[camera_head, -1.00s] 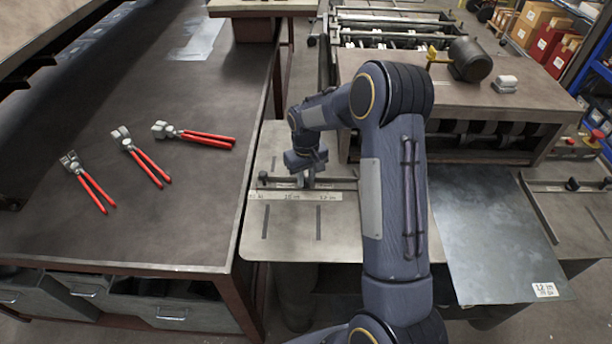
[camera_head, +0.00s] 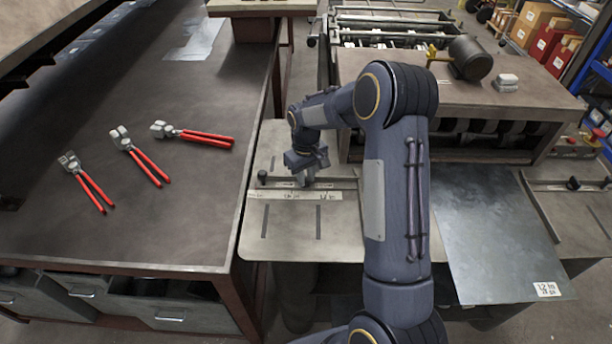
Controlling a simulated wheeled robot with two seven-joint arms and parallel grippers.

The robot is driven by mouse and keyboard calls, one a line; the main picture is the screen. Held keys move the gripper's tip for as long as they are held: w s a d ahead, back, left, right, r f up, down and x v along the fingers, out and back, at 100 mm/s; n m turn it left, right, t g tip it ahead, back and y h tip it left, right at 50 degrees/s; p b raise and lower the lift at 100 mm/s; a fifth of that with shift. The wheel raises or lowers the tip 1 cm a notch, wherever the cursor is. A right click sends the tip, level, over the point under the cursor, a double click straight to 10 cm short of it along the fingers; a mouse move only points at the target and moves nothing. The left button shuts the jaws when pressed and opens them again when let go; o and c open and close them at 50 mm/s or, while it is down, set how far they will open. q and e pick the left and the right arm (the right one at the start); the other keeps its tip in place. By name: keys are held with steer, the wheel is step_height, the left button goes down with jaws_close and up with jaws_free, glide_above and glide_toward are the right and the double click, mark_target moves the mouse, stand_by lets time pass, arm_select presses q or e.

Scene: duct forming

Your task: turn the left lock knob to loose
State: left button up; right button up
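A dark fence bar (camera_head: 335,184) lies across the left metal side table, behind a pale ruler strip (camera_head: 295,195). A small dark knob (camera_head: 262,177) stands at the bar's left end. Another dark knob (camera_head: 574,183) shows on a bar at the far right.
A dark workbench (camera_head: 130,220) on the left carries several red-handled hand tools (camera_head: 140,160). Behind, a machine table (camera_head: 450,95) holds a dark cylinder (camera_head: 470,58).

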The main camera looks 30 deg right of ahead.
mark_target(306, 178)
steer(key=shift+r, duration=0.1)
step_height(306, 178, up, 8)
steer(key=shift+f+b, duration=0.2)
steer(key=shift+b, duration=0.6)
